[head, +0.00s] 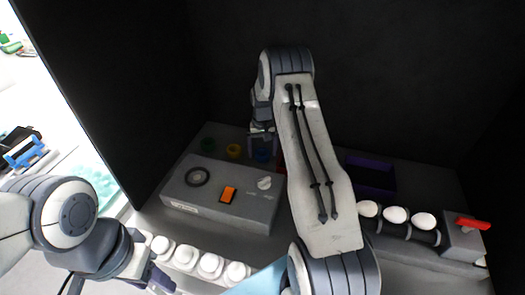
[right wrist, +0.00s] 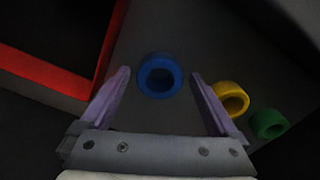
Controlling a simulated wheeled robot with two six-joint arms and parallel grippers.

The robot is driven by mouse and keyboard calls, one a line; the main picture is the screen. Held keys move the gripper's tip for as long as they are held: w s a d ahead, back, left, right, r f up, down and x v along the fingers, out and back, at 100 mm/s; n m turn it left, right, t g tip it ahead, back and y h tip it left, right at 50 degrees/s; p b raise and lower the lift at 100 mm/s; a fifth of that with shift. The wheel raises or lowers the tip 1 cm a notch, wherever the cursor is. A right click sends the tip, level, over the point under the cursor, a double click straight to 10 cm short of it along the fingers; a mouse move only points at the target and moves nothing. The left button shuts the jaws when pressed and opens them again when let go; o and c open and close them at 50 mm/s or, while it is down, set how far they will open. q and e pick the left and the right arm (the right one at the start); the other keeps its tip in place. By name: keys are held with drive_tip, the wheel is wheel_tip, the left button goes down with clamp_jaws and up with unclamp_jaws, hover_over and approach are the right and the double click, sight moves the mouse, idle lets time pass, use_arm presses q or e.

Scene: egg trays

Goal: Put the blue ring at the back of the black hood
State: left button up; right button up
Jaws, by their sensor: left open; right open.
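The blue ring (head: 262,156) is on the dark floor at the back of the black hood (head: 390,70). In the right wrist view the blue ring (right wrist: 160,91) lies between and just beyond the fingertips, with its hole facing the camera. My right gripper (head: 262,137) reaches down over it from above; in the right wrist view the right gripper (right wrist: 160,74) is open, with clear gaps on both sides of the ring. My left gripper (head: 160,282) is open at the lower left, in front of the hood, far from the ring.
A yellow ring (right wrist: 230,98) and a green ring (right wrist: 268,124) stand beside the blue one. A red-edged box (right wrist: 55,88) is on the other side. A grey control box (head: 225,205) stands in front. A purple bin (head: 370,180) and white eggs (head: 396,214) are at right.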

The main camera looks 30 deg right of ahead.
wheel_tip(320, 180, up, 12)
drive_tip(key=p, duration=0.8)
drive_tip(key=shift+r, duration=0.15)
